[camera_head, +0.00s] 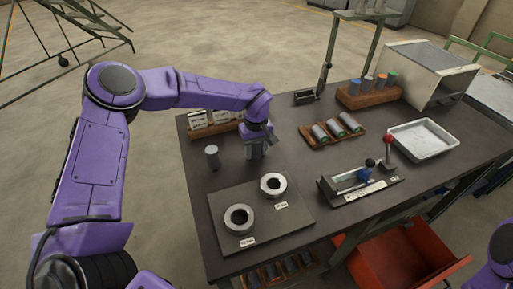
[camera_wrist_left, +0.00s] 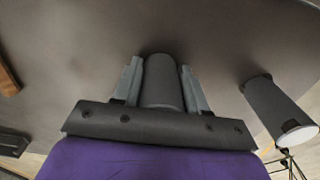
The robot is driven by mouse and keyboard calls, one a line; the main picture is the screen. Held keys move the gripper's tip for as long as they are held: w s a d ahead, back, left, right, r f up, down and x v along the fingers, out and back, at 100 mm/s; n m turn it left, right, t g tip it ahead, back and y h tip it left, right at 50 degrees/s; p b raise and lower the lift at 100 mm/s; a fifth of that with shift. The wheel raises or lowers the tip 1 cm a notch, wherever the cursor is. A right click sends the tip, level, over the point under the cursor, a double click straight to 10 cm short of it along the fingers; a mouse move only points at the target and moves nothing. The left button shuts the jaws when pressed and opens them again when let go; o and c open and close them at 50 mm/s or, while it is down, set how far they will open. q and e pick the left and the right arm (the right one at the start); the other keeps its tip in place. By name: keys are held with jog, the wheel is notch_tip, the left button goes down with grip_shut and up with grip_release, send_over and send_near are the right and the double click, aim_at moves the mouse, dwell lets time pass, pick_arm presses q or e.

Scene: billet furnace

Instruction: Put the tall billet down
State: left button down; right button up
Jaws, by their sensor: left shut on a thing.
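My left gripper (camera_head: 256,154) is over the left part of the dark bench, pointing down. In the left wrist view its two grey fingers (camera_wrist_left: 162,88) are shut on the tall billet (camera_wrist_left: 162,82), a dark grey cylinder held between them. Its far end is close to the bench top; I cannot tell whether it touches. In the head view the fingers mostly hide it. A second grey billet (camera_head: 212,157) stands upright on the bench to the left of the gripper, apart from it; it also shows in the left wrist view (camera_wrist_left: 277,107). My right gripper is out of view.
A dark plate (camera_head: 290,222) with two ring-shaped holders (camera_head: 239,220) (camera_head: 273,184) lies in front. A labelled rack (camera_head: 205,127) is behind the gripper. A wooden tray (camera_head: 333,131) with several cylinders, a lever device (camera_head: 358,188) and a metal pan (camera_head: 423,138) are to the right.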

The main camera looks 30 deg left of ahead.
pick_arm(q)
jog(key=shift+s+d+r, duration=0.1)
jog(key=shift+s+r, duration=0.15)
jog(key=shift+r, duration=0.05)
jog(key=shift+w+f, duration=0.2)
jog(key=shift+f, duration=0.1)
jog(key=c, duration=0.6)
grip_release()
jog(key=shift+w+f, duration=0.2)
jog(key=shift+s+r, duration=0.2)
jog(key=shift+r, duration=0.1)
notch_tip(320, 180, up, 12)
jog(key=shift+b, duration=0.55)
jog(key=shift+r, duration=0.1)
